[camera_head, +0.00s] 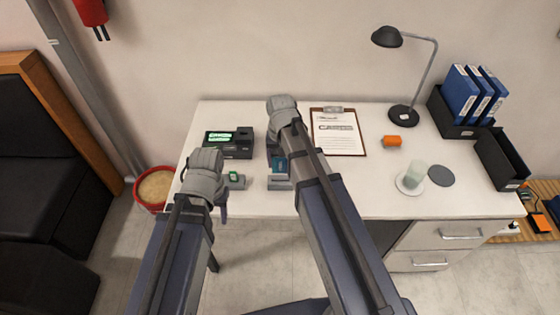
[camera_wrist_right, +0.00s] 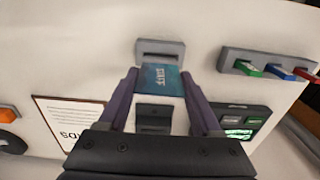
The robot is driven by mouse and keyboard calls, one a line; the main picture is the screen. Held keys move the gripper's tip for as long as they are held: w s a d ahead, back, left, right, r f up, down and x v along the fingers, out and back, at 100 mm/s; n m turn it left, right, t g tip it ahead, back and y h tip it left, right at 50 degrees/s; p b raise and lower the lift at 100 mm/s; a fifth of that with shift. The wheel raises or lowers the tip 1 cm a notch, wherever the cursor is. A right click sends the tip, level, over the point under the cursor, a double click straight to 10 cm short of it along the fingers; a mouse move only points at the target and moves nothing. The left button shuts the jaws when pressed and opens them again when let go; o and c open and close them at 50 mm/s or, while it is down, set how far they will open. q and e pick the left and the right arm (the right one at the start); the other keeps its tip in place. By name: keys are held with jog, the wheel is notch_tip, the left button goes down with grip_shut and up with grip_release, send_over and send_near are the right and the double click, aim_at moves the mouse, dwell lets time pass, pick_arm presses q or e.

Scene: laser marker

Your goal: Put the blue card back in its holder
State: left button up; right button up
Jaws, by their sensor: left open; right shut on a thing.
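The blue card (camera_wrist_right: 162,78), lettered STAFF, is between the fingers of my right gripper (camera_wrist_right: 159,84), which is shut on it. In the head view the card (camera_head: 278,164) shows just behind a grey slotted holder (camera_head: 279,183) near the front of the desk. In the right wrist view the holder (camera_wrist_right: 160,54) is just past the card's far edge; I cannot tell whether they touch. My right arm hides most of its gripper in the head view. My left gripper (camera_head: 221,207) is open and empty at the desk's front edge, its fingers partly hidden.
A small rack (camera_wrist_right: 267,66) with green, blue and red pieces stands beside the holder. A dark device with a green screen (camera_head: 228,142) and a dark slotted unit (camera_wrist_right: 153,117) are behind.

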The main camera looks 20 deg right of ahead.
aim_at(280, 170)
jog(key=shift+f+b, duration=1.95)
jog(key=shift+f, duration=0.3)
jog(key=shift+f+b, duration=0.95)
jog(key=o, duration=1.6)
jog(key=shift+c, duration=0.2)
jog(key=shift+r, duration=0.2)
notch_tip(280, 170, up, 8)
jog(key=p, duration=0.8)
jog(key=shift+f, duration=0.2)
